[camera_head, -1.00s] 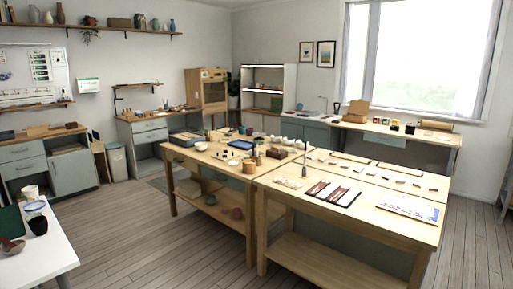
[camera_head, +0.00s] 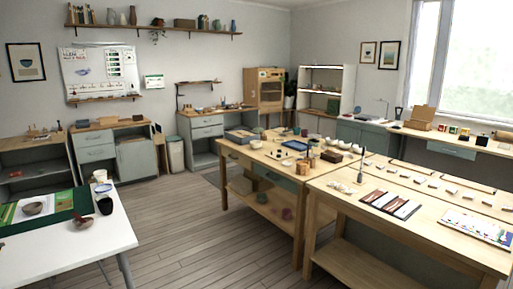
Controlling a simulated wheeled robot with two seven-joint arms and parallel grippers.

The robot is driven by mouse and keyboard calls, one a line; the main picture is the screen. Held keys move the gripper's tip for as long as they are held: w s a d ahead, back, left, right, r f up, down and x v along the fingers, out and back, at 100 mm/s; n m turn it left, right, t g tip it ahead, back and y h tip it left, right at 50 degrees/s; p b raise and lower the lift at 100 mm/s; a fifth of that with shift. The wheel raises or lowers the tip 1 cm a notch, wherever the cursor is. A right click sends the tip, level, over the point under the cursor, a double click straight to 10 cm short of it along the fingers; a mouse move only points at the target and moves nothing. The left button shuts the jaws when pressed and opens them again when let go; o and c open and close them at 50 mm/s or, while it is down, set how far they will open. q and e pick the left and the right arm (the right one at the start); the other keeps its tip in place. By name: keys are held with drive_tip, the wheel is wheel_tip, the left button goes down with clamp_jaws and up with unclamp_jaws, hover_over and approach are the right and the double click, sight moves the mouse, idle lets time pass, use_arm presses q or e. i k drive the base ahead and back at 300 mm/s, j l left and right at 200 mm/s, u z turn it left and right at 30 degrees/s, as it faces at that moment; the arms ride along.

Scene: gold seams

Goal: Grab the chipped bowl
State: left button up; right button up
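Two small brownish bowls show on the white table at the lower left. One bowl (camera_head: 32,208) sits on a green and white sheet, the other bowl (camera_head: 82,222) on the dark green mat (camera_head: 60,206). They are too small to tell whether either is chipped. A white cup or bowl with a blue band (camera_head: 102,188) and a black cup (camera_head: 105,205) stand at that table's right side. Several white bowls also stand on the wooden centre table. Neither of my grippers is in view.
The white table (camera_head: 60,258) fills the lower left corner. Wooden worktables (camera_head: 262,172) with tools and samples stand at centre and right. The plank floor (camera_head: 190,235) between them is clear. Cabinets (camera_head: 95,152) line the back wall.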

sight(256, 145)
drive_tip(key=i+u, duration=0.2)
drive_tip(key=i, duration=0.5)
drive_tip(key=i+j, duration=0.1)
drive_tip(key=i, duration=2)
